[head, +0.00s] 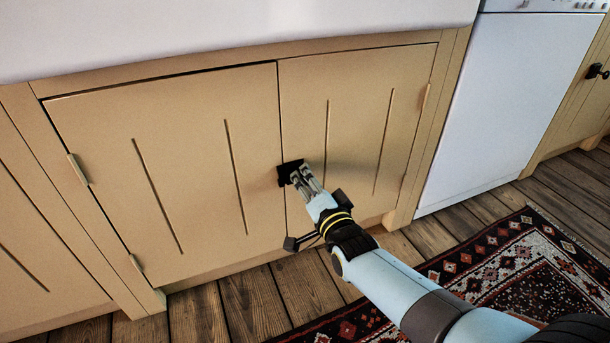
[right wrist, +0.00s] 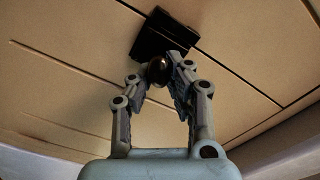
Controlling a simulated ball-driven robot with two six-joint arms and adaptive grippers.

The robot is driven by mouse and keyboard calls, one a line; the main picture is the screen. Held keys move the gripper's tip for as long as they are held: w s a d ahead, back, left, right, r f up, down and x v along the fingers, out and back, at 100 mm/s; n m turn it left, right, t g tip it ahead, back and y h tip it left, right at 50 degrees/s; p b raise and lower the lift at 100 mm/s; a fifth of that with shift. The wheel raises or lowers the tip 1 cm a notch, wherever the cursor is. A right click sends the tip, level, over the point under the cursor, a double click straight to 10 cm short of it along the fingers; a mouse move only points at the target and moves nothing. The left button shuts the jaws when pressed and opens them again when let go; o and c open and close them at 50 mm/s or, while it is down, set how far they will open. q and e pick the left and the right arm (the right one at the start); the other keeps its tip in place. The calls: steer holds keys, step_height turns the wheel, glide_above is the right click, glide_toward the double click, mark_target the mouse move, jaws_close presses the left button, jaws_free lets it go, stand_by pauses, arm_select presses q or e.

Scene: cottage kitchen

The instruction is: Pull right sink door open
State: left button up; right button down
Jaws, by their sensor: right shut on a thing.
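The right sink door (head: 350,110) is a tan panel with vertical grooves, under the white sink. It sits flush with the left sink door (head: 180,160), with only a thin seam between them, and looks closed. A dark latch with a round knob (right wrist: 158,71) is at the seam in the right wrist view; its black plate (head: 286,174) shows in the head view. My right gripper (head: 302,178) is at this latch with its fingers shut on the knob, one on each side. The fingers hide part of the latch in the head view. My left gripper is not in view.
A white appliance (head: 500,100) stands right of the sink cabinet. A patterned red rug (head: 500,270) lies on the wooden floor (head: 240,305) in front. The white sink front (head: 200,35) overhangs above the doors. Hinges (head: 425,97) show at the right door's right edge.

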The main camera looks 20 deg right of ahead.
steer(key=m, duration=0.3)
steer(key=shift+d+f, duration=0.15)
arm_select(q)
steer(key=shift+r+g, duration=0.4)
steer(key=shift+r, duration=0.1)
arm_select(e)
steer(key=shift+f+m, duration=0.2)
steer(key=shift+m, duration=1.1)
arm_select(q)
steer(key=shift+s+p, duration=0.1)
steer(key=shift+p, duration=0.2)
arm_select(e)
steer(key=shift+s, duration=0.1)
